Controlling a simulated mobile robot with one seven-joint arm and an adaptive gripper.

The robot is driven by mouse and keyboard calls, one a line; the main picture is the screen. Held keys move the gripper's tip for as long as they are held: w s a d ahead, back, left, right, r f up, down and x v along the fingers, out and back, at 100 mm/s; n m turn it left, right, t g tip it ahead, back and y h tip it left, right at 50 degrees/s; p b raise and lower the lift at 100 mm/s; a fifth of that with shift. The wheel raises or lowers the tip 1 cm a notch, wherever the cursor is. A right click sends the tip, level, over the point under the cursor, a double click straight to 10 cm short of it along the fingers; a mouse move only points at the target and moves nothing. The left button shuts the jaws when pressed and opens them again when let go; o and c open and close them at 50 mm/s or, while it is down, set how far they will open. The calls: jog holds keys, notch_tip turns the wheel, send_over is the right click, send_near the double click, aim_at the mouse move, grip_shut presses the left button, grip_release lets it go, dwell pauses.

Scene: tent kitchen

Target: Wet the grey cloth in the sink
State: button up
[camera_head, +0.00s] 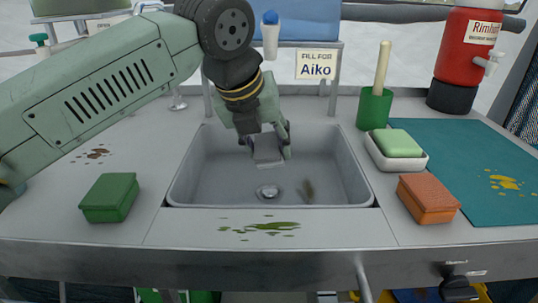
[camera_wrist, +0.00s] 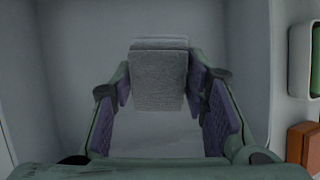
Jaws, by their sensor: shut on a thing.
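The grey cloth (camera_wrist: 159,80) is a folded block held between the fingers of my gripper (camera_wrist: 160,92) in the wrist view. In the head view the cloth (camera_head: 267,150) hangs from my gripper (camera_head: 265,138) over the back part of the sink. The sink (camera_head: 230,180) is a grey rectangular basin with a drain (camera_head: 267,191) in its floor and a dark smudge right of the drain. The cloth appears above the basin floor. My arm hides part of the area behind the sink. I cannot tell whether the cloth is wet.
Stains mark the front counter.

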aim_at(273, 130)
jog(key=shift+r+p, duration=1.9)
jog(key=shift+r, duration=1.05)
jog(key=shift+a+r, duration=0.1)
